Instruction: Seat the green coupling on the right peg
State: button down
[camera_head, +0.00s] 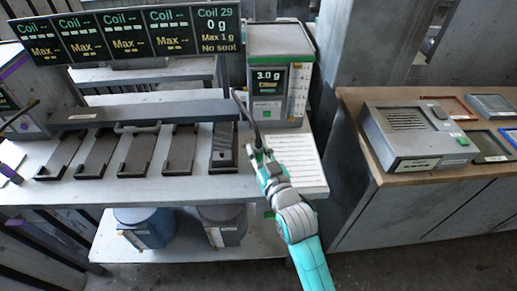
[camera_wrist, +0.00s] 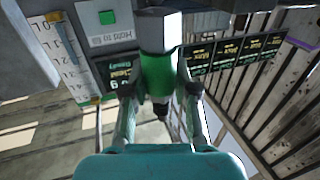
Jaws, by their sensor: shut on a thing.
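My gripper (camera_head: 264,165) is above the right end of the grey bench, beside the rightmost dark holder. In the wrist view my gripper (camera_wrist: 159,102) has its fingers on either side of a green coupling (camera_wrist: 157,85) and is shut on it. The coupling carries a grey faceted metal piece (camera_wrist: 160,32) on one side and a dark tip on the other. In the head view the green coupling (camera_head: 258,142) shows small, with a thin dark curved piece rising up and left from it. I cannot make out a right peg in either view.
Several dark holders (camera_head: 133,152) lie in a row on the bench (camera_head: 190,189). A green-topped meter (camera_head: 279,70) reading 3.0 g stands behind my gripper, a printed sheet (camera_head: 300,160) beside it. A wooden-topped cabinet (camera_head: 370,165) with a grey device (camera_head: 415,135) stands right, across a gap.

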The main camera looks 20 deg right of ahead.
jog(key=shift+f, duration=0.5)
jog(key=shift+s+f, duration=0.15)
jog(key=shift+f, duration=0.7)
jog(key=c, duration=0.8)
grip_release()
jog(key=shift+r, duration=0.25)
jog(key=s, duration=1.1)
jog(key=shift+s, duration=0.4)
jog(key=s+f+g, duration=0.1)
jog(key=s+f, duration=0.2)
jog(key=s, duration=1.2)
jog(key=s+f+g, duration=0.2)
jog(key=s+f, duration=0.2)
jog(key=s, duration=1.2)
